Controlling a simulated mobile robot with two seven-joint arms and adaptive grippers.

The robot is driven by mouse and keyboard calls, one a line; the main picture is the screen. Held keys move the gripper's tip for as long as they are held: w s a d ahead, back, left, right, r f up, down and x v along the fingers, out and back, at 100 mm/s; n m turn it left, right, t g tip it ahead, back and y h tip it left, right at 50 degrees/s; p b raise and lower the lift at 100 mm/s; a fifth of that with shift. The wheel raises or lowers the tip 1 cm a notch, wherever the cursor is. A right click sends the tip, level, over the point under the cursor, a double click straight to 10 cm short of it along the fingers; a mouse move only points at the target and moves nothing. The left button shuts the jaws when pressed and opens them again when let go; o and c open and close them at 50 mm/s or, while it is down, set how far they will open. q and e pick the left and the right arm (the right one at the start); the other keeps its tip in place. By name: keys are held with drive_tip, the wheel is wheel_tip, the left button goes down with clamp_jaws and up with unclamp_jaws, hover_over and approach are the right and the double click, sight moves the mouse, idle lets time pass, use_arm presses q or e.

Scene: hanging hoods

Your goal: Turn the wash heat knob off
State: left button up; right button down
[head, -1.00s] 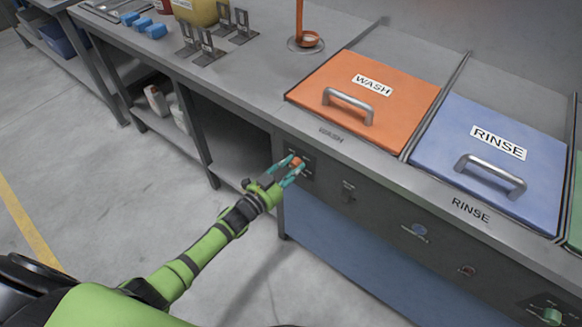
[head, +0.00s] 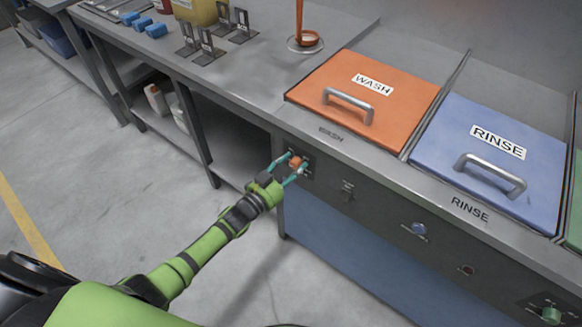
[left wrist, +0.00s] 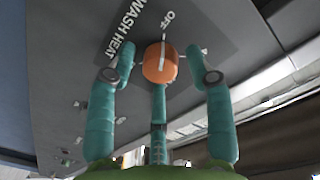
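The wash heat knob (head: 296,161) is a small orange knob on the dark front panel below the orange WASH lid. In the left wrist view the knob (left wrist: 160,62) has a pale line on its face, with the labels "WASH HEAT" and "OFF" (left wrist: 168,18) beside it. The line points roughly toward the OFF label. My left gripper (head: 287,169) is in front of the panel with its teal fingers spread on both sides of the knob. In the left wrist view the left gripper (left wrist: 158,68) shows gaps between the knob and both fingers. My right gripper is not in view.
The orange WASH lid (head: 368,96) and blue RINSE lid (head: 490,155) lie on the counter above the panel. A small switch (head: 347,189), a blue knob (head: 418,229) and a green knob (head: 551,315) sit further right. The floor before the panel is clear.

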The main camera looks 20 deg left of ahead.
use_arm(q)
drive_tip(key=shift+a, duration=0.1)
drive_tip(key=shift+s+a, duration=0.1)
drive_tip(key=shift+s, duration=0.05)
drive_tip(key=v, duration=1.1)
drive_tip(key=shift+s, duration=0.3)
drive_tip(key=shift+f, duration=0.1)
drive_tip(key=s+a+f+n+g+y, duration=0.1)
drive_tip(key=s+f+n+g+y, duration=0.1)
drive_tip(key=s+f, duration=0.45)
drive_tip(key=s+a+f+n+g+y+p, duration=0.1)
drive_tip(key=s+a+f+g+y, duration=0.15)
drive_tip(key=f, duration=0.75)
drive_tip(key=s+a+f+n+g+y, duration=0.1)
drive_tip(key=s+f+n+g+y, duration=0.15)
drive_tip(key=s+f, duration=0.4)
drive_tip(key=s+d+f+g, duration=0.1)
drive_tip(key=s+f+g, duration=0.1)
drive_tip(key=s+f, duration=0.2)
drive_tip(key=s+d+f+n+g, duration=0.1)
drive_tip(key=s+f+g, duration=0.2)
drive_tip(key=s, duration=0.7)
drive_tip(key=s+d+f+g+p, duration=0.1)
drive_tip(key=s+f+g, duration=0.2)
drive_tip(key=s, duration=0.4)
drive_tip(key=shift+s+f+n, duration=0.3)
drive_tip(key=shift+f+n, duration=0.05)
drive_tip(key=shift+f, duration=0.45)
